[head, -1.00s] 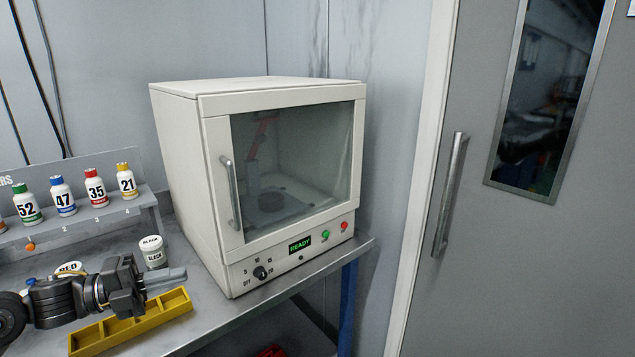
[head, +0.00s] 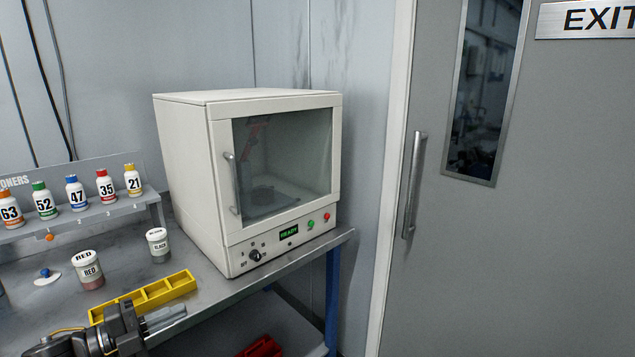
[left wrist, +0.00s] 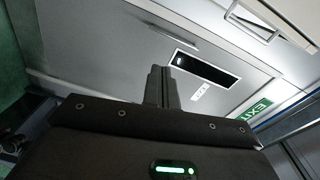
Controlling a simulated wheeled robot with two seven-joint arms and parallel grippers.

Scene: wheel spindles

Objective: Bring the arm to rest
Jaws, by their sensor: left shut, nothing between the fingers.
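My left gripper (head: 165,317) is at the lower left of the head view, in front of the yellow tray and low by the bench's front edge. Its fingers are together and hold nothing. In the left wrist view the shut fingers (left wrist: 161,88) point toward the grey door, with nothing between them. My right gripper is not in view.
The bench (head: 215,290) carries a white oven-like cabinet (head: 185,150) with its door shut, a yellow divided tray (head: 180,284), a red-labelled jar (head: 88,270), a black-labelled jar (head: 158,246) and a rack of numbered bottles (head: 105,188). A grey exit door (head: 560,200) stands at right.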

